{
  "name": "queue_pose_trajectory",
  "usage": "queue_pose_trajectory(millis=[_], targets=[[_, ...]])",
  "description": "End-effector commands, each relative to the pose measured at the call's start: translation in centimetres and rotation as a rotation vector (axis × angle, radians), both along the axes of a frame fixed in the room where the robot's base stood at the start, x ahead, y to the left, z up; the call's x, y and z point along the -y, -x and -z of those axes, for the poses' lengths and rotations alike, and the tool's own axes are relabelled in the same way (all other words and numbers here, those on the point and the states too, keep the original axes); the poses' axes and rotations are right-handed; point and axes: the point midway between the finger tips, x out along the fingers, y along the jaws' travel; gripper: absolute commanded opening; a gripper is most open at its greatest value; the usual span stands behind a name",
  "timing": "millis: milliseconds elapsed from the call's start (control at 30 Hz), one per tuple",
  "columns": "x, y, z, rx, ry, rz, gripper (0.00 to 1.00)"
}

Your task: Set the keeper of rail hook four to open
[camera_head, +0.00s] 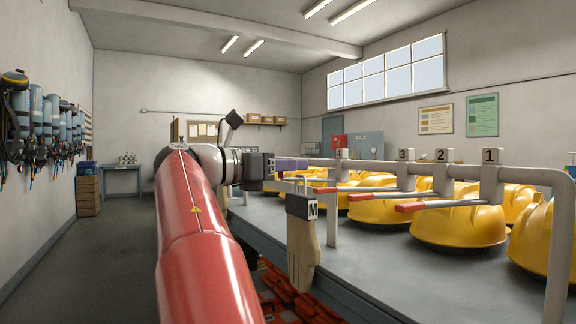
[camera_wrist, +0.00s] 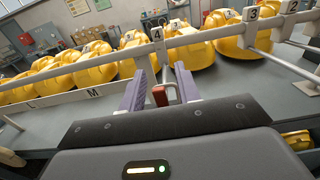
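The rail hook marked 4 (camera_wrist: 157,33) hangs on the grey rail in the wrist view; its tag also shows in the head view (camera_head: 341,154). Its keeper appears as a thin grey rod with a red tip (camera_wrist: 160,96), pointing towards my wrist camera. My gripper (camera_wrist: 160,72) is open, with its two purple fingers on either side of the red tip. A gap seems to remain on both sides.
Hooks marked 3 (camera_head: 403,155), 2 (camera_head: 441,156) and 1 (camera_head: 493,156) have red-tipped keepers sticking out towards the aisle. Several yellow helmets (camera_head: 460,222) stand on the grey table (camera_head: 400,268). A tan glove (camera_head: 302,255) hangs by the M label at the table's front edge.

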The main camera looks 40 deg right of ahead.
Motion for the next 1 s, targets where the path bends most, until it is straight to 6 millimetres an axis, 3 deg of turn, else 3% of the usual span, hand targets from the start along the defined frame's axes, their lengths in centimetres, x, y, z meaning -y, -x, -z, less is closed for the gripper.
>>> queue_pose_trajectory(millis=[167, 400, 767, 1000], targets=[[0.00, 0.00, 0.01, 0.000, 0.000, 0.000, 0.31], [-0.02, 0.00, 0.02, 0.000, -0.001, 0.000, 0.00], [-0.11, -0.03, 0.17, -0.006, 0.025, 0.000, 0.00], [-0.44, -0.11, 0.40, -0.036, 0.141, -0.001, 0.00]])
